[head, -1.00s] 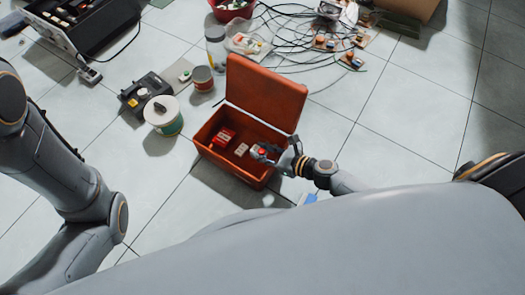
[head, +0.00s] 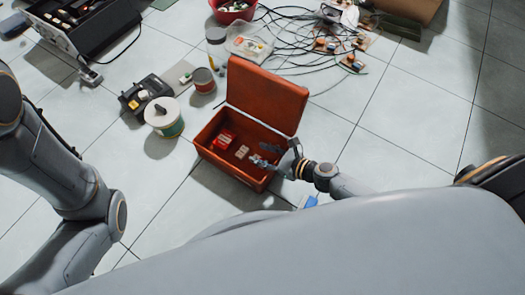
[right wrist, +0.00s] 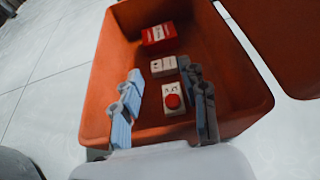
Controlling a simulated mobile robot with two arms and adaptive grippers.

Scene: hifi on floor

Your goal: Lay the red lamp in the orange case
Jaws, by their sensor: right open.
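The orange case (head: 268,96) stands on the floor with its lid open; its wall also shows in the right wrist view (right wrist: 107,62). The red lamp (right wrist: 173,99), a pale block with a red dome, is inside the case, dome up, near the wall on my side. My right gripper (head: 268,158) reaches into the case and is open, with its fingers (right wrist: 160,72) on either side of the lamp and gaps showing between. In the head view the gripper hides the lamp. My left gripper is out of view.
Inside the case are a red and white box (right wrist: 158,35) and a pale block (right wrist: 164,66). A white-lidded tub (head: 163,117), a dark device (head: 146,94) and a red-brown can (head: 203,80) stand left of the case. Cables (head: 293,38) lie behind it. Floor to the right is clear.

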